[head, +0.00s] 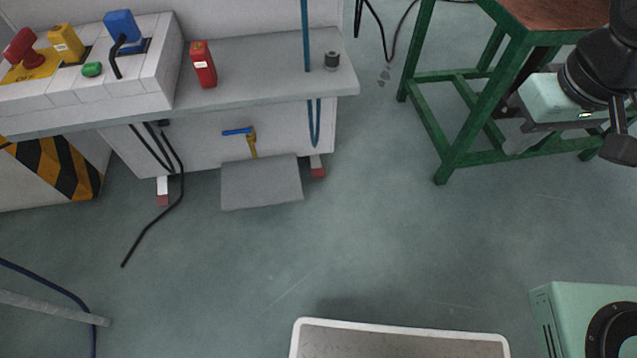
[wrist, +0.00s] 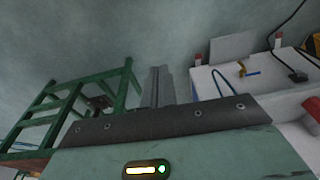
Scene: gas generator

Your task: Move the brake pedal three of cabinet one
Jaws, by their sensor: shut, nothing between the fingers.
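Which part is brake pedal three is not marked. The white cabinet (head: 120,65) stands at upper left in the head view. A flat grey plate (head: 262,183) juts from its base near the floor, below a valve with a blue handle (head: 237,132). On top are a red knob (head: 20,47), a yellow block (head: 66,43), a blue block with a black lever (head: 121,26) and a red block (head: 203,64). My gripper (wrist: 159,80) is shut and empty, well apart from the cabinet. The plate also shows in the wrist view (wrist: 232,46).
A green metal frame table (head: 445,110) stands at upper right, close to my arm. A loose black cable (head: 150,228) lies on the floor by the cabinet. The grey-green floor (head: 350,240) between them is clear.

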